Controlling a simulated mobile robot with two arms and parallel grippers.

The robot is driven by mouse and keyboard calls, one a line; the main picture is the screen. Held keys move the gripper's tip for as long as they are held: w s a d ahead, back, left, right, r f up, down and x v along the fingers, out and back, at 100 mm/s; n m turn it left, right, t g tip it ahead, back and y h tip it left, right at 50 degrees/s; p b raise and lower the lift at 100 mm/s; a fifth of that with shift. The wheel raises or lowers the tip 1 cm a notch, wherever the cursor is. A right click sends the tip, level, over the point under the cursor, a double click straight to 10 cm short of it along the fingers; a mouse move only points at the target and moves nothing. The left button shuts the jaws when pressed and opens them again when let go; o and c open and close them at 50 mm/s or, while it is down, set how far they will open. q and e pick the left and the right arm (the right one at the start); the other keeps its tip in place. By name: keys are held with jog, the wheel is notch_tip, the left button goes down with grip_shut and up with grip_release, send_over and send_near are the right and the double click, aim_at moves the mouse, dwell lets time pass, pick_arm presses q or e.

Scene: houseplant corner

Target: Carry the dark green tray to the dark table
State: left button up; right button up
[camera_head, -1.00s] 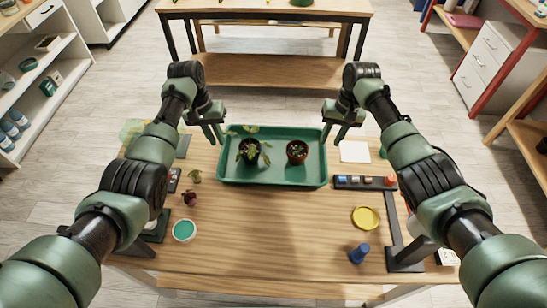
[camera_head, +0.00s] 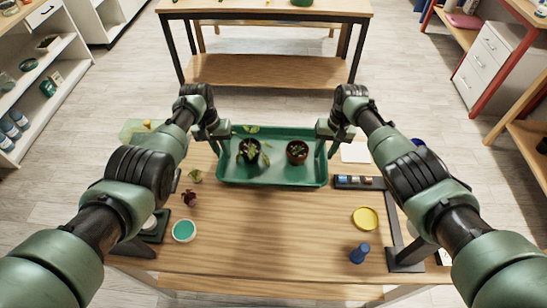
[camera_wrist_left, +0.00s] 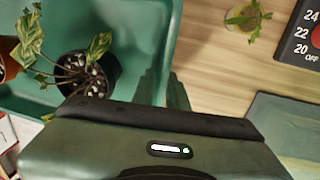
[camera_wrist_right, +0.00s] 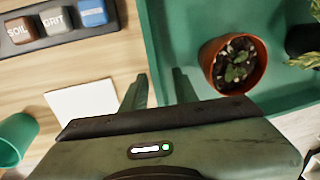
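The dark green tray (camera_head: 272,180) lies on the near wooden table, with two potted plants in it: a leafy one in a black pot (camera_head: 249,150) and a small one in a brown pot (camera_head: 297,152). My left gripper (camera_head: 218,148) is at the tray's left wall; in the left wrist view its fingers (camera_wrist_left: 165,88) are close together on the rim. My right gripper (camera_head: 334,146) is at the right wall; in the right wrist view its fingers (camera_wrist_right: 159,90) straddle the rim with a gap showing. No dark-topped table is clearly visible.
A table with a dark frame (camera_head: 264,14) stands beyond, across open floor. The near table (camera_head: 270,245) holds a yellow dish (camera_head: 366,218), a blue bottle (camera_head: 360,253), a teal-topped pot (camera_head: 184,230) and a labelled block rack (camera_head: 358,182). Shelves stand at both sides.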

jog(key=shift+f, duration=0.55)
grip_shut()
dwell(1.4)
